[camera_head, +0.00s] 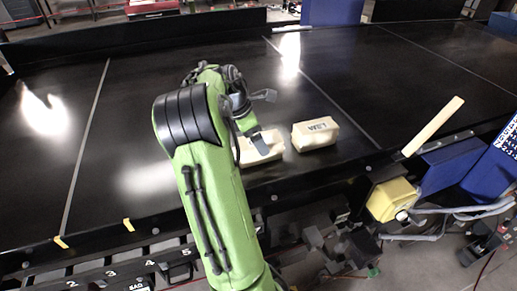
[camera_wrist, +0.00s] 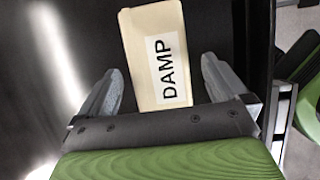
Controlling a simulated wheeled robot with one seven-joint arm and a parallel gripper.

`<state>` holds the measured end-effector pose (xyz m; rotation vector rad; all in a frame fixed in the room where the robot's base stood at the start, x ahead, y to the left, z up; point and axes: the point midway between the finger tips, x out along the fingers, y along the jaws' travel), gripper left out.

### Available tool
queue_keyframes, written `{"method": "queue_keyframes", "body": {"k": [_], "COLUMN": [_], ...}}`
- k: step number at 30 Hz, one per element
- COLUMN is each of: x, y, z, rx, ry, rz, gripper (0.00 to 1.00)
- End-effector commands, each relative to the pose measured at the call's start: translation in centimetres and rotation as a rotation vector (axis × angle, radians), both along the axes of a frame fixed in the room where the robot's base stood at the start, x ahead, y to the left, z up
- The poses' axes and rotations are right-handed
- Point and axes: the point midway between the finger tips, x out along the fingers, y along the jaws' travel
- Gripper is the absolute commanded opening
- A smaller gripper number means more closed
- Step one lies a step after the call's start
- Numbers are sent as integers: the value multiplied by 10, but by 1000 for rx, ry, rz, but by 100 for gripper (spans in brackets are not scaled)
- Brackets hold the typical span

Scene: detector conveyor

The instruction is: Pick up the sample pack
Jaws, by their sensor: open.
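Two cream box-shaped packs lie on the black conveyor belt. One pack (camera_wrist: 147,28) shows close up in the wrist view, with a white label reading DAMP. In the head view, the left pack (camera_head: 262,150) is partly hidden by my gripper. The right pack (camera_head: 315,135) is in full view with a dark printed label too small to read surely. My gripper (camera_wrist: 160,72) is open and empty. Its two grey fingers are on either side of the DAMP pack's near part in the picture, with gaps on both sides. I cannot tell its height above the belt.
The belt (camera_head: 120,150) is wide and clear to the left. A pale bar (camera_head: 433,126) sticks up at the right near edge, by a yellow box (camera_head: 392,199) and a blue block (camera_head: 450,163). A low rail with yellow marks runs along the near edge.

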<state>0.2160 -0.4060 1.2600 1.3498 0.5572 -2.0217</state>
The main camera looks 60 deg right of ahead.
Motion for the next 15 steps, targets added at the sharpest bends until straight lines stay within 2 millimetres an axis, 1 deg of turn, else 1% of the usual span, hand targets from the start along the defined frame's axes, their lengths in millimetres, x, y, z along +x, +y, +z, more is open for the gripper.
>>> {"method": "queue_keyframes", "body": {"k": [3,6,9,15], "x": [-7,-10,-11,-10], "y": [-6,-11,-12,-12], "z": [-22,-36,-41,-41], "rx": [5,4,2,2], "ry": [2,3,0,0], "rz": [-3,-2,1,1], "gripper": [100,100,100,100]}}
